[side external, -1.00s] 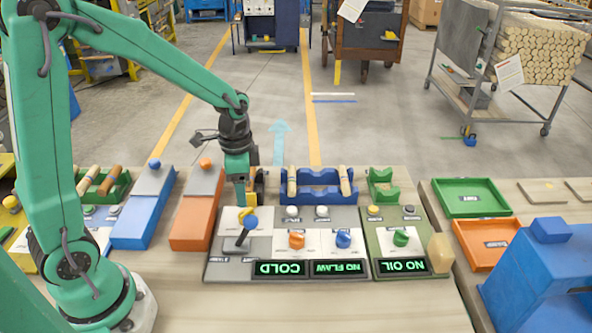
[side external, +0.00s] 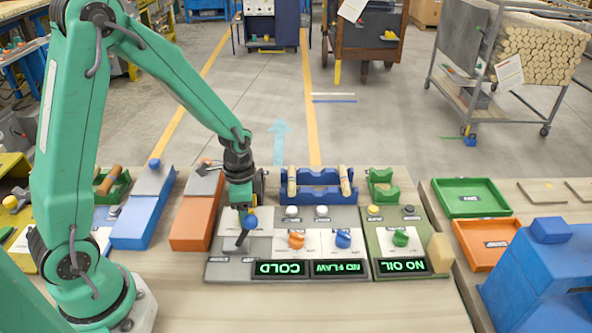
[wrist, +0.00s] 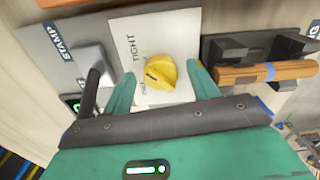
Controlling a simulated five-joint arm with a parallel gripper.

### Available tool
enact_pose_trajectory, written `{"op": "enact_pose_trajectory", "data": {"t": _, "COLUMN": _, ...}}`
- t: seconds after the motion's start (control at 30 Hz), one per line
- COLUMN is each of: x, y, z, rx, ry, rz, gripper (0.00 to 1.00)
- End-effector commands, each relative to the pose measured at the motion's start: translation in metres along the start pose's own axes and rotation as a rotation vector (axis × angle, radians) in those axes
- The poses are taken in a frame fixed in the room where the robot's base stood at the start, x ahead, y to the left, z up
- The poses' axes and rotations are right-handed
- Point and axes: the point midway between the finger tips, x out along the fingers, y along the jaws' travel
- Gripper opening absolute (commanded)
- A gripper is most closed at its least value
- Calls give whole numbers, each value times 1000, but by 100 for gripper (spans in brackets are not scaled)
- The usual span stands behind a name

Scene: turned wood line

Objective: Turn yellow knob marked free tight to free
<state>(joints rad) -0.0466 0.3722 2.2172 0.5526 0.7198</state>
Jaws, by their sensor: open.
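The yellow knob (wrist: 160,72) sits on a white plate (wrist: 180,25) in the wrist view. TIGHT is printed at the plate's upper left and a smaller word, probably FREE, below it. A dark mark lies on the knob's left side; I cannot tell exactly where it points. My gripper (wrist: 161,67) is open, with one green finger on each side of the knob and a visible gap to each. In the side view my gripper (side external: 242,207) is low over the grey panel (side external: 225,271) and hides the knob.
A blue cradle (side external: 318,193) holding wooden pieces is to the right. Orange (side external: 297,239) and blue (side external: 343,238) knobs share the panel. An orange block (side external: 192,222) is to the left.

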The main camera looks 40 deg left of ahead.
Motion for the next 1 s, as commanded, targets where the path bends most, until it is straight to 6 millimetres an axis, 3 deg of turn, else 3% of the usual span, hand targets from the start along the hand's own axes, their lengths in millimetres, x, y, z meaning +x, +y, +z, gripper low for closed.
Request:
{"op": "enact_pose_trajectory", "data": {"t": 0.2, "x": 0, "y": 0, "z": 0, "rx": 0, "ry": 0, "rz": 0, "gripper": 59}}
{"op": "enact_pose_trajectory", "data": {"t": 0.43, "x": 0, "y": 0, "z": 0, "rx": 0, "ry": 0, "rz": 0, "gripper": 16}}
{"op": "enact_pose_trajectory", "data": {"t": 0.47, "x": 0, "y": 0, "z": 0, "rx": 0, "ry": 0, "rz": 0, "gripper": 14}}
{"op": "enact_pose_trajectory", "data": {"t": 1.0, "x": 0, "y": 0, "z": 0, "rx": -107, "ry": 0, "rz": 0, "gripper": 14}}
